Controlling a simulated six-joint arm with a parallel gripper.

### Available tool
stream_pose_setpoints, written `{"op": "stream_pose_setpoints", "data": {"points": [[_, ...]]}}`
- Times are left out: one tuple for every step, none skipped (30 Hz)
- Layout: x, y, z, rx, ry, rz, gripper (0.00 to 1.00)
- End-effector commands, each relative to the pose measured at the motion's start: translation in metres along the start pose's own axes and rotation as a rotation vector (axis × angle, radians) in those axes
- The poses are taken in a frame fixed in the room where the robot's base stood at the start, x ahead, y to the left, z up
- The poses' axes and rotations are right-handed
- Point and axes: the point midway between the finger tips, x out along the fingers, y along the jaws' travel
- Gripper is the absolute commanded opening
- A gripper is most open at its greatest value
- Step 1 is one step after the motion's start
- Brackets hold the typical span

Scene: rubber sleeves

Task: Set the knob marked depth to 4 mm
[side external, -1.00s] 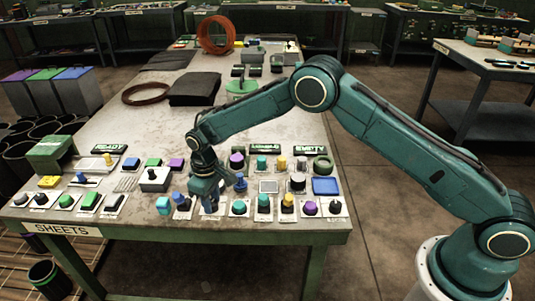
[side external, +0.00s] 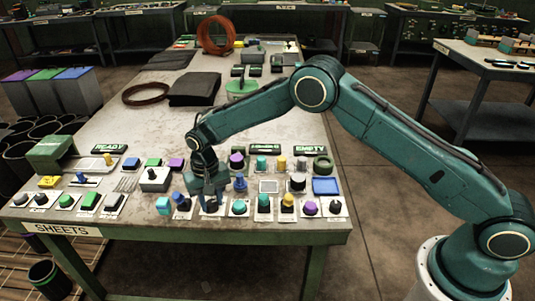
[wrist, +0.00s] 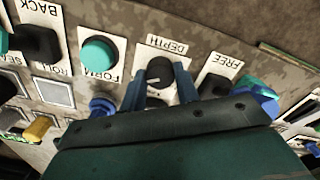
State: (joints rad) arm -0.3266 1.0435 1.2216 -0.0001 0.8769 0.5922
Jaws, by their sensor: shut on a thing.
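The depth knob (wrist: 160,72) is a dark round knob on a white plate marked DEPTH (wrist: 166,47), which reads upside down in the wrist view. A pale line shows on its face, but I cannot read any mm scale. My gripper (wrist: 160,84) has one blue finger on each side of the knob and is shut on it. In the side view my gripper (side external: 210,200) points down over the front row of controls and mostly hides the knob.
A teal FORM button (wrist: 98,54) sits left of the knob in the wrist view, and a black control marked FREE (wrist: 214,86) sits to its right. Other knobs, buttons and switches crowd the bench front. The bench (side external: 125,115) behind them has bare room.

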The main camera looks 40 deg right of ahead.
Motion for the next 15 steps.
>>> {"op": "stream_pose_setpoints", "data": {"points": [[-0.0013, -0.0005, -0.0007, 0.008, 0.003, -0.002, 0.08], [-0.0013, -0.0005, -0.0007, 0.010, 0.003, -0.002, 0.08], [-0.0013, -0.0005, -0.0007, 0.013, 0.003, -0.002, 0.08], [-0.0013, -0.0005, -0.0007, 0.014, 0.003, -0.002, 0.08], [-0.0013, -0.0005, -0.0007, 0.014, 0.003, -0.002, 0.08], [-0.0014, -0.0005, -0.0007, 0.015, 0.003, -0.002, 0.08], [-0.0014, -0.0005, -0.0007, 0.015, 0.003, -0.002, 0.08], [-0.0014, -0.0005, -0.0007, 0.014, 0.003, -0.002, 0.08], [-0.0014, -0.0005, -0.0008, 0.014, 0.003, -0.002, 0.08], [-0.0014, -0.0005, -0.0008, 0.014, 0.003, -0.002, 0.08], [-0.0014, -0.0005, -0.0008, 0.014, 0.003, -0.002, 0.08], [-0.0014, -0.0005, -0.0008, 0.014, 0.003, -0.002, 0.08], [-0.0014, -0.0005, -0.0008, 0.014, 0.003, -0.002, 0.33], [-0.0014, -0.0005, -0.0008, 0.014, 0.003, -0.002, 0.39], [-0.0012, -0.0004, -0.0007, 0.013, 0.003, -0.002, 0.47]]}}
